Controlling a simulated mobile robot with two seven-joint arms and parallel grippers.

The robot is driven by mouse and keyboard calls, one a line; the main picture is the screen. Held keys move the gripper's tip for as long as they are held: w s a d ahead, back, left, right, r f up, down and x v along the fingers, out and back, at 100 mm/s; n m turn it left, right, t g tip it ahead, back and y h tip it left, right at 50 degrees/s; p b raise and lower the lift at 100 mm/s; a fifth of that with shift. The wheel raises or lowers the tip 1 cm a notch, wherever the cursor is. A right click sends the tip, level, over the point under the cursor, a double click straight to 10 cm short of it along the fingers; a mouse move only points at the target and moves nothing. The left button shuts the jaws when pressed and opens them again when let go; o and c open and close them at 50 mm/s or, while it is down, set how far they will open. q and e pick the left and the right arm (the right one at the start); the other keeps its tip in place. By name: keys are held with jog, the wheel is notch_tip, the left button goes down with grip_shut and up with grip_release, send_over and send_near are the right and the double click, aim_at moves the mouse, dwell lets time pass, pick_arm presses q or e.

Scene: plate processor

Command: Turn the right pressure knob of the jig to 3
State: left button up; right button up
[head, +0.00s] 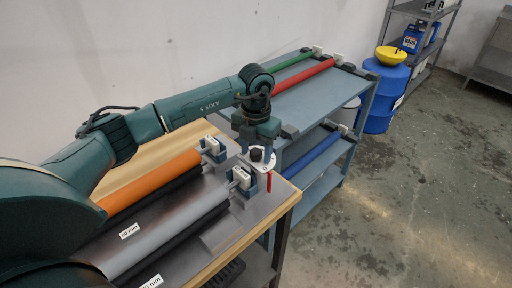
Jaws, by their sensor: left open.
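The jig (208,243) lies on the wooden-edged table, with an orange roller (155,179) and a grey roller (170,236) on it. A black knob (256,154) sits on a white round dial (263,168) at the jig's far right end. My left gripper (257,147) points down right over this knob, open, its fingers largely hidden by its own body. I cannot tell whether the fingers touch the knob. The dial's numbers are too small to read. A small red part (269,182) hangs below the dial. My right gripper is out of view.
A blue-grey shelf rack (315,94) with green (293,61) and red (305,75) rollers on top and a blue roller (314,151) lower stands just behind the table. A blue drum (384,104) with a yellow bowl (391,55) stands farther back. The floor at right is clear.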

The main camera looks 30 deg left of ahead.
pick_arm(q)
jog(key=c, duration=1)
